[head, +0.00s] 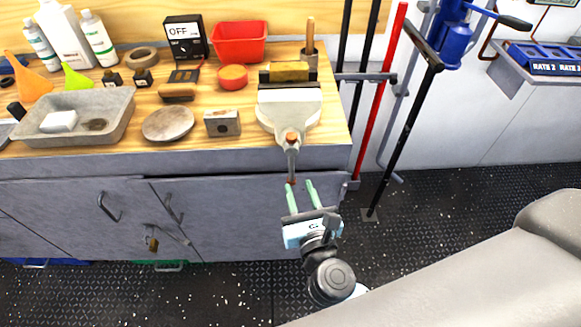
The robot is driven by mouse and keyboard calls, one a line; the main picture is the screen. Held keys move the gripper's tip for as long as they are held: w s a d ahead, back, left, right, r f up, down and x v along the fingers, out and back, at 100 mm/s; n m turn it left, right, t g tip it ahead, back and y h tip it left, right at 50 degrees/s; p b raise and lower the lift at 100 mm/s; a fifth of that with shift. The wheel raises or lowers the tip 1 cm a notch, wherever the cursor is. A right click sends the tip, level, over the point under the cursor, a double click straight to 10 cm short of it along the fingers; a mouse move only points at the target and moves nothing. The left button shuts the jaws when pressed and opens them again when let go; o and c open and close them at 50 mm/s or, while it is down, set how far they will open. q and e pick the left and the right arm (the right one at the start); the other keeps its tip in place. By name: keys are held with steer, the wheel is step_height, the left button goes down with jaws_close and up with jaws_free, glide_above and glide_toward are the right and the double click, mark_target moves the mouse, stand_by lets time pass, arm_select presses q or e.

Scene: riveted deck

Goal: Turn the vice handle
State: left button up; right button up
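The vice (289,108) is a pale cream bench vice at the front right edge of the wooden workbench. A yellow block (289,71) sits at its jaws. The vice handle (292,163) is a thin grey bar with copper-coloured ends, hanging down from the screw in front of the bench. My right gripper (300,184) is below the vice, its two pale green fingers spread and pointing up at the bench. The handle's lower end overlaps the left fingertip in the picture; I cannot tell whether they touch. My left gripper is not in view.
The workbench (205,108) carries a stone basin (76,117), a metal block (222,123), a red tub (238,41) and bottles. Grey cabinet doors (220,215) stand below. Upright poles, one red (381,90), lean right of the vice.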

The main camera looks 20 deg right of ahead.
mark_target(292, 169)
steer(key=shift+w+d+p, duration=0.15)
steer(key=shift+w+p, duration=0.05)
steer(key=shift+w, duration=1.75)
steer(key=shift+w+d+p, duration=0.15)
steer(key=shift+w+p, duration=0.05)
steer(key=shift+w, duration=1.7)
steer(key=shift+c, duration=0.4)
jaws_close()
